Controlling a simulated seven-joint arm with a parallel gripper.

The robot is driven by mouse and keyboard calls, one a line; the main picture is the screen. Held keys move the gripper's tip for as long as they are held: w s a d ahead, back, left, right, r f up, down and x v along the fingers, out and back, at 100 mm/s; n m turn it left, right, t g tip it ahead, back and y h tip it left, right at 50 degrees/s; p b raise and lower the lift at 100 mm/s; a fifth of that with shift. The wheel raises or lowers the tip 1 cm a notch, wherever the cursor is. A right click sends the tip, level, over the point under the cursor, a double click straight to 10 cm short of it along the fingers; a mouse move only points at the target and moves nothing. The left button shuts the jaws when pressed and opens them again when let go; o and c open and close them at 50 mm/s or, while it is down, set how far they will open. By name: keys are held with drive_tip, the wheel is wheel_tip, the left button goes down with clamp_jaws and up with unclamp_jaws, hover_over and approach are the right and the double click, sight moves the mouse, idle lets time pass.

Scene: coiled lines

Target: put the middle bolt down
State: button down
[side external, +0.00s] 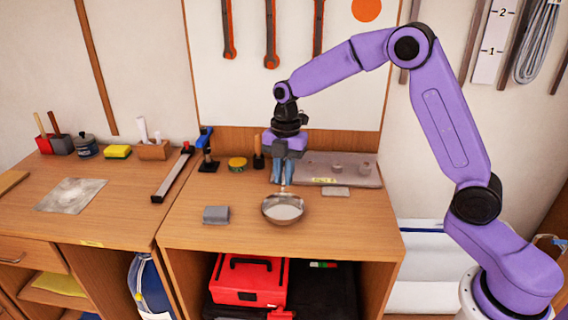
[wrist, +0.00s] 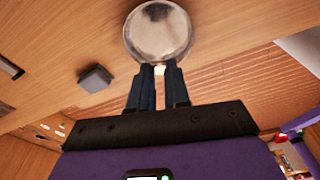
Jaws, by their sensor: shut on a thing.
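My gripper (side external: 281,184) is above the wooden bench, just behind and above a round metal bowl (side external: 283,208). Its blue fingers are shut on the bolt; only a small pale bit of the bolt (wrist: 159,69) shows between the fingertips in the wrist view. The rest of it is hidden by the fingers. In the wrist view, the bowl (wrist: 158,32) lies just beyond the fingertips (wrist: 159,67). A flat grey tray (side external: 312,165) lies at the back right of the bench, with two small round pieces (side external: 337,168) on it and a yellow label at its front edge.
A grey block (side external: 216,214) sits left of the bowl. A small pale plate (side external: 335,191) lies to its right. A yellow-topped round tin (side external: 237,164) and a blue-and-black tool (side external: 206,150) stand at the back left. The front right of the bench is clear.

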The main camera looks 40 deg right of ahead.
hover_over(283, 212)
drive_tip(key=shift+w+d+f, duration=0.1)
drive_tip(key=shift+d+f, duration=0.05)
drive_tip(key=shift+f, duration=1.55)
drive_tip(key=shift+w+d+f, duration=0.1)
drive_tip(key=shift+f, duration=1.55)
drive_tip(key=c, duration=1)
unclamp_jaws()
wheel_tip(283, 212, up, 7)
drive_tip(key=shift+f, duration=0.2)
drive_tip(key=shift+r, duration=0.25)
